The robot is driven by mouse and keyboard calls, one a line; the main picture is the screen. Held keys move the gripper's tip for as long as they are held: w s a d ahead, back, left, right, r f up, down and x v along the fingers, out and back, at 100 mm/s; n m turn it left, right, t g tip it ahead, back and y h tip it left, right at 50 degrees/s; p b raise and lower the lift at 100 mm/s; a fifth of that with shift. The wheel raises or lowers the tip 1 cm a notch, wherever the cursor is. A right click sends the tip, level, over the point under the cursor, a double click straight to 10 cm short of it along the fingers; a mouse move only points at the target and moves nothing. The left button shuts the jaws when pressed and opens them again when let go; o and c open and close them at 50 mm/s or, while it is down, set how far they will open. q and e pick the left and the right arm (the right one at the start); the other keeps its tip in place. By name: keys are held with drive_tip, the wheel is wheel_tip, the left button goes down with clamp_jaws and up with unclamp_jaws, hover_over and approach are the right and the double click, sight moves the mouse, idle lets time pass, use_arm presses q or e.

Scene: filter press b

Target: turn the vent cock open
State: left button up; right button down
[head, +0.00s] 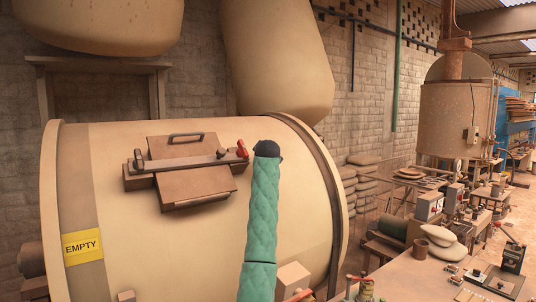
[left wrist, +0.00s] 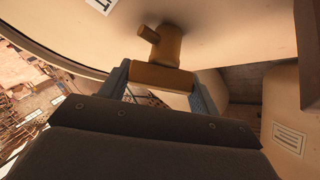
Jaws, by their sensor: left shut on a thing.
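In the left wrist view, the vent cock (left wrist: 168,47) is a brass-brown fitting on the pale curved drum wall, with a short round stub sticking out to its left. A brass-coloured block, which looks like its handle (left wrist: 162,77), lies crosswise below the body. My left gripper (left wrist: 160,84) has its two blue-grey fingers on either side of this block and is shut on it. The dark gripper body hides what lies below. I cannot make out the cock or the left fingertips in the head view. My right gripper is in neither view.
The big cream drum (head: 110,230) fills the left of the head view, with a yellow EMPTY label (head: 83,246). A brown hatch (head: 195,184) with a bar and red knob (head: 242,148) is on it. A cluttered workbench (head: 405,275) stands at right.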

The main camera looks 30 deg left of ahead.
use_arm(q)
drive_tip(key=m+h+p, duration=0.1)
drive_tip(key=m+h, duration=0.1)
drive_tip(key=m, duration=0.1)
drive_tip(key=shift+m+h, duration=0.3)
drive_tip(key=shift+h, duration=0.1)
drive_tip(key=shift+f+m+h, duration=0.1)
drive_tip(key=shift+m+h, duration=0.2)
drive_tip(key=shift+m, duration=0.2)
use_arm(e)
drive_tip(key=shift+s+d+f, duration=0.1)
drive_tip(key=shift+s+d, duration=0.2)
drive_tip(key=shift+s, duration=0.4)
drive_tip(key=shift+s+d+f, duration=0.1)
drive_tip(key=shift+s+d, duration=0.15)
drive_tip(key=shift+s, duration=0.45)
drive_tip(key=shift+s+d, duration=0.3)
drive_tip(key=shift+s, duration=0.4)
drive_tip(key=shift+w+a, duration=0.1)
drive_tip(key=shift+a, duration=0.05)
use_arm(q)
drive_tip(key=o, duration=0.9)
drive_tip(key=shift+o, duration=0.4)
drive_tip(key=shift+d, duration=0.1)
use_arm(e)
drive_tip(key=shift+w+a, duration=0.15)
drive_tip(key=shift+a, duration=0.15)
